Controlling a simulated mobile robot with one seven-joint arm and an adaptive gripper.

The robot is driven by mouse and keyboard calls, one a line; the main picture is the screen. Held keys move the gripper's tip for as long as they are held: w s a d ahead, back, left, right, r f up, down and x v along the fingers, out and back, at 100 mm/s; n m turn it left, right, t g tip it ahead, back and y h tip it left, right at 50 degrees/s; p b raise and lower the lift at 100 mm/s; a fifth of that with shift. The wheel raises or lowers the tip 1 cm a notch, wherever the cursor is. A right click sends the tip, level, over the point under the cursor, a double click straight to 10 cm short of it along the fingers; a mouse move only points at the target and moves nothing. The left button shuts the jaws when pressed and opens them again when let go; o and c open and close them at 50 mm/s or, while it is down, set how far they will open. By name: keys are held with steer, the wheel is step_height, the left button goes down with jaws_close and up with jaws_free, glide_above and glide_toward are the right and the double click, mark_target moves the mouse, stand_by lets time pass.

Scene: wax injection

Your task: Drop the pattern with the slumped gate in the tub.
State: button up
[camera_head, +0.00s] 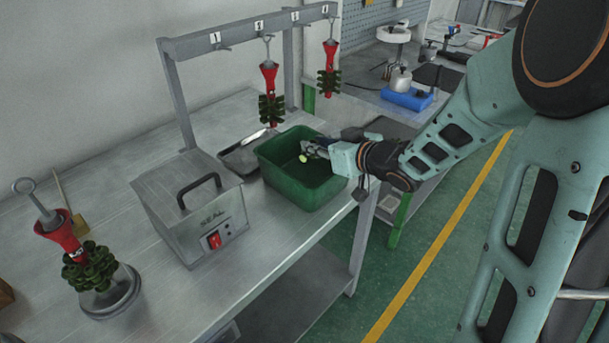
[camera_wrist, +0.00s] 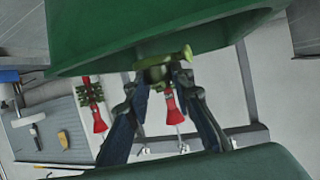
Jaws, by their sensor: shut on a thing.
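The green tub (camera_head: 312,193) stands open at the right edge of the bench. My gripper (camera_head: 308,151) reaches in from the right, over the tub's opening. It is shut on a small green wax pattern (camera_head: 302,158). In the wrist view, the pattern (camera_wrist: 165,62) lies between the fingertips, with a rounded yellow-green end sticking out to the right, and the tub's green wall (camera_wrist: 100,45) is behind it. Whether the pattern's gate is slumped cannot be told at this size. The tub's floor is partly hidden by my gripper.
A steel sealing box (camera_head: 190,210) with a black handle stands left of the tub. A dark tray (camera_head: 240,160) lies behind it. A rack (camera_head: 240,38) carries hanging red-and-green wax trees (camera_head: 269,92). Another tree (camera_head: 85,260) stands on a round base at front left.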

steer(key=o, duration=1)
steer(key=shift+o, duration=0.2)
steer(key=v, duration=1.2)
steer(key=shift+d, duration=0.1)
